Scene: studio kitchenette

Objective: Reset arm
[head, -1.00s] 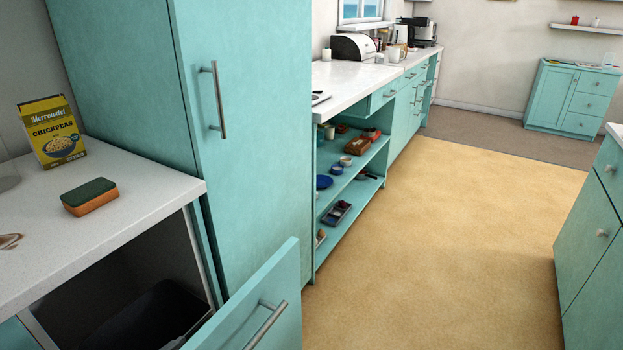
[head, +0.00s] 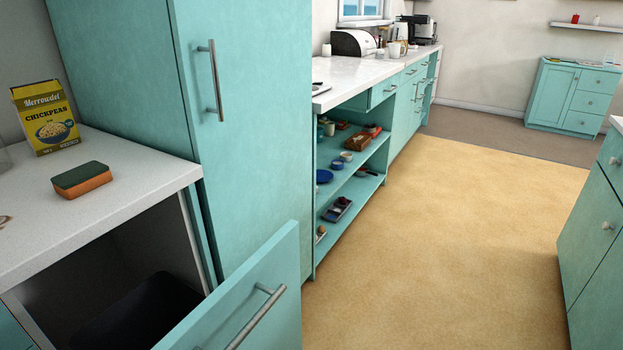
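Neither of my grippers nor either arm shows in the head view. I cannot see what they hold or where they are.
A teal pull-out front (head: 255,300) stands open at the lower left, with a dark bin (head: 150,310) behind it. A chickpeas box (head: 47,117) and a sponge (head: 82,180) stand on the white counter (head: 140,165). A tall teal cabinet (head: 250,130) stands beside it. The floor (head: 450,240) is clear.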

